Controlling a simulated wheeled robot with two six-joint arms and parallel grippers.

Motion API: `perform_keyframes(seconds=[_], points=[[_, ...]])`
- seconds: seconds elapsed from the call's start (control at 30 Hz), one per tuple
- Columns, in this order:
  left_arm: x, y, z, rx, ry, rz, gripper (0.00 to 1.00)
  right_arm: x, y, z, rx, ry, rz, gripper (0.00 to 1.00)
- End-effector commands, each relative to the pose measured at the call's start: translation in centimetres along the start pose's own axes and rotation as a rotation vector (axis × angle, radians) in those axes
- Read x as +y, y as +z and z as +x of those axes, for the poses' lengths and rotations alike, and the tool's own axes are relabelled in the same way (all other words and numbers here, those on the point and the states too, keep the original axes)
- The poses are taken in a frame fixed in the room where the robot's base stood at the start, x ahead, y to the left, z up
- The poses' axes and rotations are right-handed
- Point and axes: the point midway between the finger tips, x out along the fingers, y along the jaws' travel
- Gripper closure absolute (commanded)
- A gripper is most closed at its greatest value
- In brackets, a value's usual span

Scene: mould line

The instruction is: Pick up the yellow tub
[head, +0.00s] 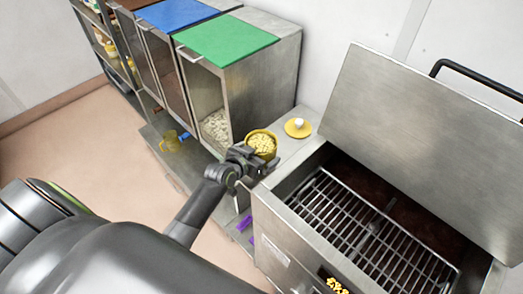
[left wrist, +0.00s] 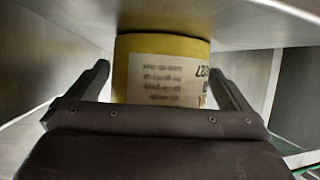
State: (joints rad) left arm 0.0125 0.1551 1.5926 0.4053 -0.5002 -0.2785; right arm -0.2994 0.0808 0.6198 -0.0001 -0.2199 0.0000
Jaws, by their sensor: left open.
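The yellow tub (head: 262,136) stands open on the narrow steel counter, full of pale pieces. Its labelled side (left wrist: 160,80) faces me in the left wrist view. My left gripper (head: 253,158) is at the tub's near side. In the left wrist view its two fingers stand apart, one to each side of the tub, with a gap visible at least on the left. I cannot tell whether the right finger touches it. My right gripper is not in view.
A yellow lid (head: 298,130) with a white knob lies behind the tub. A steel cooker (head: 270,220) with a wire rack (head: 350,225) and raised lid (head: 420,130) stands to the right. Bins with green (head: 225,40) and blue (head: 178,12) tops stand to the left.

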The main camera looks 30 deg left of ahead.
Motion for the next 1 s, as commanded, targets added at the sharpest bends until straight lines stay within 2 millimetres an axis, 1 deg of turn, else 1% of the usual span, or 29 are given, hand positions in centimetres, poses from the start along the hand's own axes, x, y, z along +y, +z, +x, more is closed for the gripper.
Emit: perform_keyframes(seconds=[0.27,0.37,0.6,0.67,0.9,1.0], points=[[0.0,0.05,0.19,0.0,0.0,0.0,0.0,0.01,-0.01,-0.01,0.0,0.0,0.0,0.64],[0.0,0.05,0.18,0.0,0.0,0.0,0.12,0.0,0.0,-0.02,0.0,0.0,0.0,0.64],[0.0,0.05,0.17,0.0,0.0,0.0,0.43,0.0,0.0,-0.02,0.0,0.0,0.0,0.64],[0.0,0.05,0.17,0.0,0.0,0.0,0.5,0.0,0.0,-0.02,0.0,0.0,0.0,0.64],[0.0,-0.26,0.12,0.004,0.0,0.0,0.5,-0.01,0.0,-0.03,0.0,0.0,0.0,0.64],[0.0,-0.88,-0.14,0.007,0.001,0.001,0.5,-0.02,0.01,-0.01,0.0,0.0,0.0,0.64]])
